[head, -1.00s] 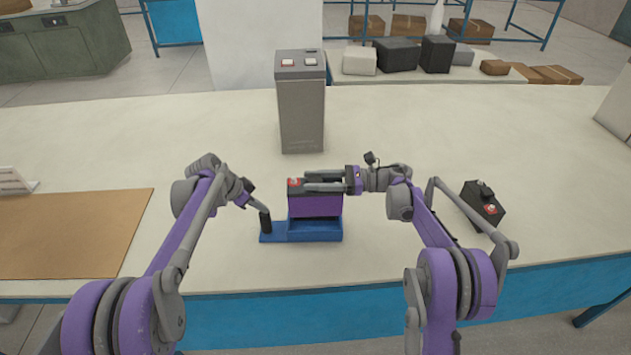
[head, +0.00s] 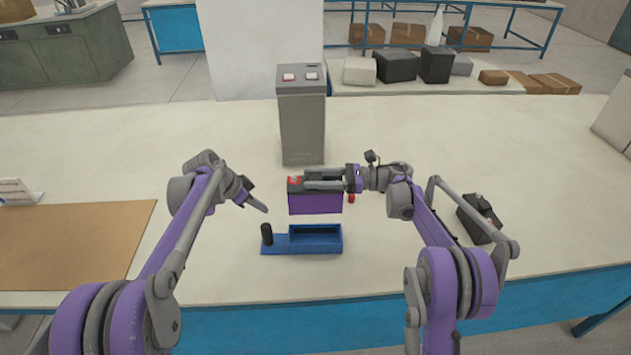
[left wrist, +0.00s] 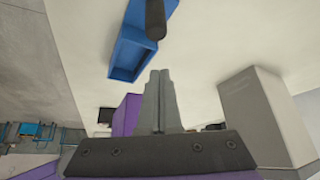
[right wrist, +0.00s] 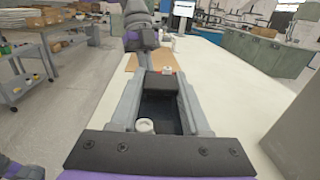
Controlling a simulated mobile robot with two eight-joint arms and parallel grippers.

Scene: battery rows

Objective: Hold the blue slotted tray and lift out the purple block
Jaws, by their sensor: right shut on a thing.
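The blue slotted tray (head: 285,250) lies on the table, its slot (head: 316,231) empty. A black upright post (head: 267,234) stands at its left end; tray and post also show in the left wrist view (left wrist: 128,52). The purple block (head: 315,204), dark on top, hangs upright above and slightly behind the slot, clear of the tray. My right gripper (head: 310,180) is shut on its top; the block's dark top shows between the fingers in the right wrist view (right wrist: 160,112). My left gripper (head: 264,209) is shut and empty, apart from the post, above and left of it.
A grey box with two light buttons (head: 302,125) stands behind the block. A dark block (head: 480,218) sits at the right, partly behind my right arm. A brown mat (head: 75,240) covers the left. The table between mat and tray is clear.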

